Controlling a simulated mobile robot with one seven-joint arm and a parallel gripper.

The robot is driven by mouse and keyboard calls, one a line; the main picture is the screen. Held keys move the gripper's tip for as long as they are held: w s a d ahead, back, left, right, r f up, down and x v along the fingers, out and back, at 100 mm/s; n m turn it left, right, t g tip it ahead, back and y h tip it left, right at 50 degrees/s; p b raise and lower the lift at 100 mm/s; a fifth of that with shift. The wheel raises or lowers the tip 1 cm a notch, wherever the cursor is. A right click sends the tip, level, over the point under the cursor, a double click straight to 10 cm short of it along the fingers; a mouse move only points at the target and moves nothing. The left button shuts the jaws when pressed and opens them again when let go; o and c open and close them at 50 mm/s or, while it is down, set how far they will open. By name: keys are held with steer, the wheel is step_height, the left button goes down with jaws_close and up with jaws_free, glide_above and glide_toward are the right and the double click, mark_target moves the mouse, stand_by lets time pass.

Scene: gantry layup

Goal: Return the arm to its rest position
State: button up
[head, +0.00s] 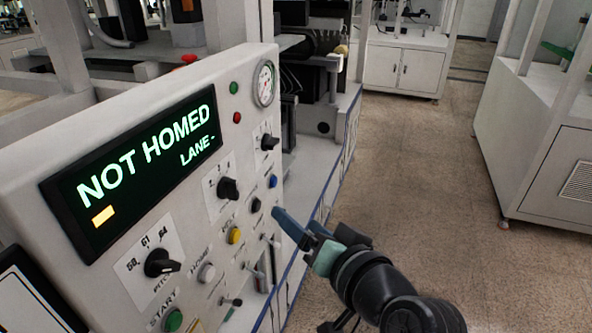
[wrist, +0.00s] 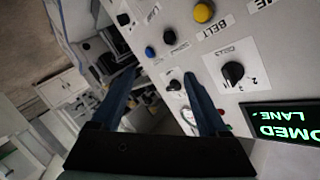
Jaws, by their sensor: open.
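My arm reaches in from the lower right of the head view. My gripper (head: 291,226) is beside the right edge of the control panel (head: 150,85), near its column of buttons. In the wrist view my gripper (wrist: 160,76) has its two blue fingers spread apart, with nothing held between them. The right finger overlaps the panel face close to a small black knob (wrist: 174,85). I cannot tell whether it touches the panel. The left finger is over the background beyond the panel's edge.
The panel display (head: 140,165) reads "NOT HOMED" and "LANE -". A blue button (head: 272,181), yellow button (head: 234,235), black selector knobs (head: 228,188) and toggle levers protrude from the panel. Bare floor (head: 425,190) lies to the right, before a white cabinet (head: 540,150).

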step_height(320, 180, up, 14)
steer(key=n+t+h, duration=0.1)
steer(key=t+h, duration=0.2)
steer(key=t, duration=0.2)
steer(key=s+r+t+h, duration=0.1)
steer(key=s+r+t, duration=0.2)
steer(key=r, duration=0.4)
steer(key=s+r+t+h, duration=0.1)
steer(key=s+r+t, duration=0.2)
steer(key=s+r, duration=0.3)
steer(key=s+a+r+n+t+h, duration=0.1)
steer(key=s+r+t+h, duration=0.1)
steer(key=r, duration=0.7)
steer(key=shift+s+r+t, duration=0.25)
steer(key=shift+s+t, duration=0.35)
steer(key=shift+s, duration=0.55)
